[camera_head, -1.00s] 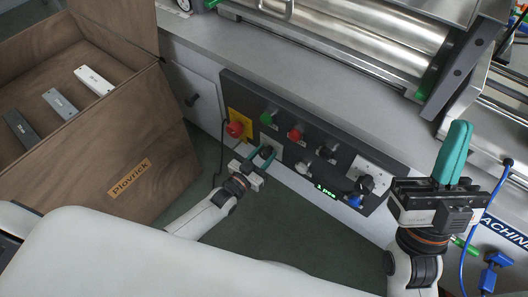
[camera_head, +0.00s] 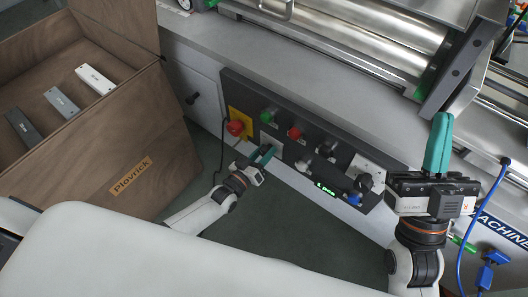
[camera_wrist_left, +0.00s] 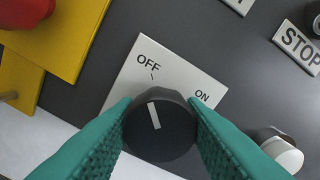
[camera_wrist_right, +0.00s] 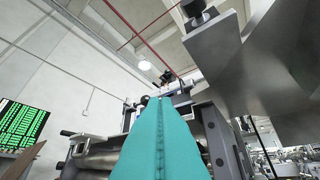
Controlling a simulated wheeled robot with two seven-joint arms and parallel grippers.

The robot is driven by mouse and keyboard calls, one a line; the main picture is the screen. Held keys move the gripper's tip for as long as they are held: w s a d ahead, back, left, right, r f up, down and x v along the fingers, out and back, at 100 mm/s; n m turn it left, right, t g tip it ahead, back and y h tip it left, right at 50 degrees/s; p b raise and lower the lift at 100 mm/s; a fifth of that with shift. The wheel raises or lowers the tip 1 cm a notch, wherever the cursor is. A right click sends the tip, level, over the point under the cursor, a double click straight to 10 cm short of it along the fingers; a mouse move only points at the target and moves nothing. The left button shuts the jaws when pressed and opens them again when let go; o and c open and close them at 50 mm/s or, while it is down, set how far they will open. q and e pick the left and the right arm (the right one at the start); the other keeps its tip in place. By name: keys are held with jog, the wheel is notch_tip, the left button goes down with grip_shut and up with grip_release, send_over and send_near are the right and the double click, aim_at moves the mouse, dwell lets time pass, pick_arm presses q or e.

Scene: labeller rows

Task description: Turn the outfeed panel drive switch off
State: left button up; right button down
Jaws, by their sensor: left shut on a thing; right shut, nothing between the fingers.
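The drive switch is a black rotary knob (camera_wrist_left: 160,135) with a white pointer line, on a pale plate (camera_wrist_left: 185,78) marked OFF and ON. The line points up and slightly left, towards the OFF tick. My left gripper (camera_head: 264,156) is at the lower left part of the dark control panel (camera_head: 235,88). It is shut on the knob, with one teal finger on each side in the left wrist view (camera_wrist_left: 160,118). In the head view the fingers largely hide the knob. My right gripper (camera_head: 438,145) is shut and empty, raised at the right and pointing up.
A red mushroom button (camera_head: 235,128) on a yellow plate sits just left of the knob. Green (camera_head: 267,116) and red (camera_head: 294,133) buttons and more knobs are on the panel. Blue cable (camera_head: 483,215) hangs right.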

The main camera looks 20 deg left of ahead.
dwell(0.3)
pick_arm(q)
jog(key=o, duration=1)
jog(key=shift+s, duration=0.1)
jog(key=shift+s+a, duration=0.15)
jog(key=shift+s, duration=0.05)
jog(key=p+v, duration=0.2)
jog(key=v, duration=0.3)
jog(key=shift+s, duration=0.15)
jog(key=p, duration=0.1)
send_near(263, 154)
jog(key=shift+v, duration=0.85)
pick_arm(e)
jog(key=w+f+g+h, duration=0.3)
jog(key=w+f+g, duration=0.1)
jog(key=f+g, duration=0.4)
jog(key=shift+w+d+f+g, duration=0.2)
jog(key=shift+w+f+g, duration=0.2)
jog(key=shift+f, duration=0.8)
